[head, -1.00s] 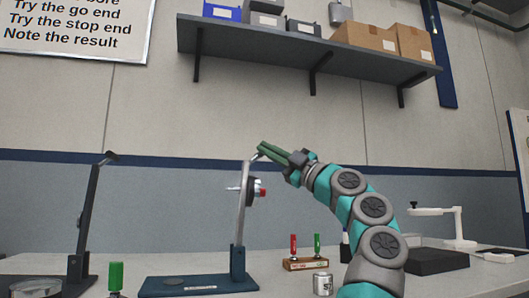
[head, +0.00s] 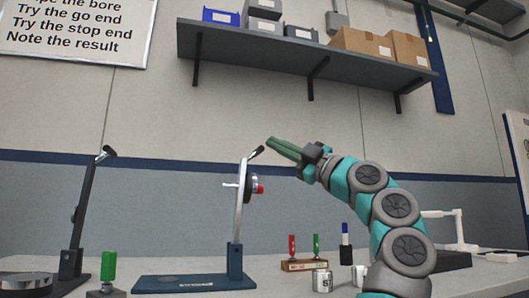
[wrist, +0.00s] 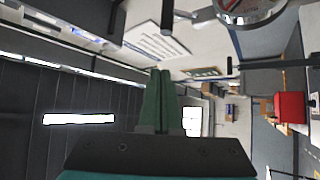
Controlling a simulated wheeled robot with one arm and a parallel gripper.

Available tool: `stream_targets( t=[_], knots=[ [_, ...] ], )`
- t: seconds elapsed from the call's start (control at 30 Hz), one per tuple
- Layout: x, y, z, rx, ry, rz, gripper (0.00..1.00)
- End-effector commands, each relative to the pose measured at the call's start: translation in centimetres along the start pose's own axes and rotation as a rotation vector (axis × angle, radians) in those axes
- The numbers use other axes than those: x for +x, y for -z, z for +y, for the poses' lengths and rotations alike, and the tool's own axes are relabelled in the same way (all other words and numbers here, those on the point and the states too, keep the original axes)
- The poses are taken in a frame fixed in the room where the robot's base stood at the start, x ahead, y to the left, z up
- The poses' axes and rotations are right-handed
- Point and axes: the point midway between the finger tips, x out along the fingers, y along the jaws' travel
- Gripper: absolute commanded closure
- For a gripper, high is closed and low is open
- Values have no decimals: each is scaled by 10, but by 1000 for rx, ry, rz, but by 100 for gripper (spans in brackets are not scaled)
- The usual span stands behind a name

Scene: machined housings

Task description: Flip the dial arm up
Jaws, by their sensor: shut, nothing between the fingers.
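The dial stand has a blue base (head: 195,283) and a pale upright post (head: 240,205). A round dial gauge (head: 250,187) with a red part sits on the post. The dial arm (head: 256,153), a short lever with a dark tip, slants up and right from the post's top. A dark lever tip (wrist: 167,15) and the dial's rim (wrist: 250,17) show at the top of the wrist view. My gripper (head: 270,143) is shut and empty, its green fingers just right of and above the lever tip, seemingly apart. The fingers show in the wrist view (wrist: 160,73).
A second, dark stand (head: 85,210) with a similar lever stands at the left. A green-handled gauge (head: 108,267), a small rack (head: 304,265) with red and green handles and a can (head: 322,282) stand on the bench. A shelf (head: 300,52) hangs above.

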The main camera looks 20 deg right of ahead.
Motion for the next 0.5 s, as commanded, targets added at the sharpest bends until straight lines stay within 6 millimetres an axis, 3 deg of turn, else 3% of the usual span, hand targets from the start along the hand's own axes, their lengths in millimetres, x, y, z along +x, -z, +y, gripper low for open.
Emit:
stream_targets(
  t=[0.03,0.2,0.5],
  knots=[
    [-11,-1,-2,-2,-1,0,100],
    [-26,1,1,-3,-2,3,100],
    [-30,2,2,-2,-1,3,100]
  ],
)
